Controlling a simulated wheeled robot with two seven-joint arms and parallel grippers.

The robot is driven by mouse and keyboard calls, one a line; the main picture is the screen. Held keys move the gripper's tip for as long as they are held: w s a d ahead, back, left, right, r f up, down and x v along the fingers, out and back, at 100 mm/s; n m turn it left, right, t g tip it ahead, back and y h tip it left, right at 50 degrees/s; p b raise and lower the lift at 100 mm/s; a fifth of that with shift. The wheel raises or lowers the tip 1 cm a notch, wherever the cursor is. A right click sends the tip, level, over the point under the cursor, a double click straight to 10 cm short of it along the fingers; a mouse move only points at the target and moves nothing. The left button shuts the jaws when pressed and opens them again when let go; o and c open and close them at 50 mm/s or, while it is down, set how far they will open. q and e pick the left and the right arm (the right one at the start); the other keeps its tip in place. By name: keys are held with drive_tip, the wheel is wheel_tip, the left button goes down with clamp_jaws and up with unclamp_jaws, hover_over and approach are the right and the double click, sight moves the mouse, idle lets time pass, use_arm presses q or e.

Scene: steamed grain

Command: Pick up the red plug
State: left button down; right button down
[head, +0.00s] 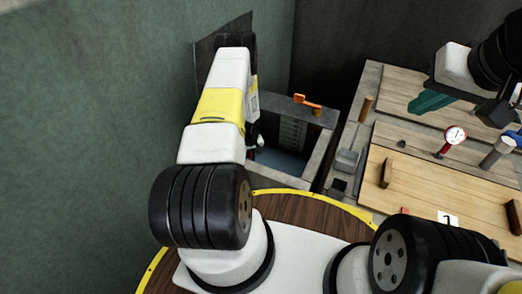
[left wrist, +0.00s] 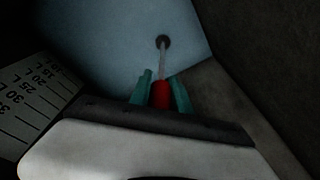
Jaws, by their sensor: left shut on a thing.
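In the left wrist view the red plug (left wrist: 161,95) sits between the teal fingers of my left gripper (left wrist: 161,76), which is shut on it. A thin metal rod runs from the red part to a dark round spot (left wrist: 163,42) on the pale blue floor of the tank. I cannot tell whether the rod's end sits in that spot or just above it. In the head view my left arm hides the left gripper and the plug. My right gripper (head: 432,102) is over the wooden boards at the right, only partly seen, its opening unclear.
The grey tank (head: 292,181) has level markings (left wrist: 30,95) on one wall and an orange-handled valve (head: 308,101) on its rim. To the right are wooden boards (head: 430,185), a red gauge (head: 454,137) and a grey cylinder (head: 497,152). Walls stand close at left and behind.

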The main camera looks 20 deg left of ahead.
idle(0.8)
use_arm(q)
wheel_tip(320, 180, up, 10)
drive_tip(key=shift+r, duration=0.1)
idle(0.4)
wheel_tip(320, 180, up, 14)
idle(1.1)
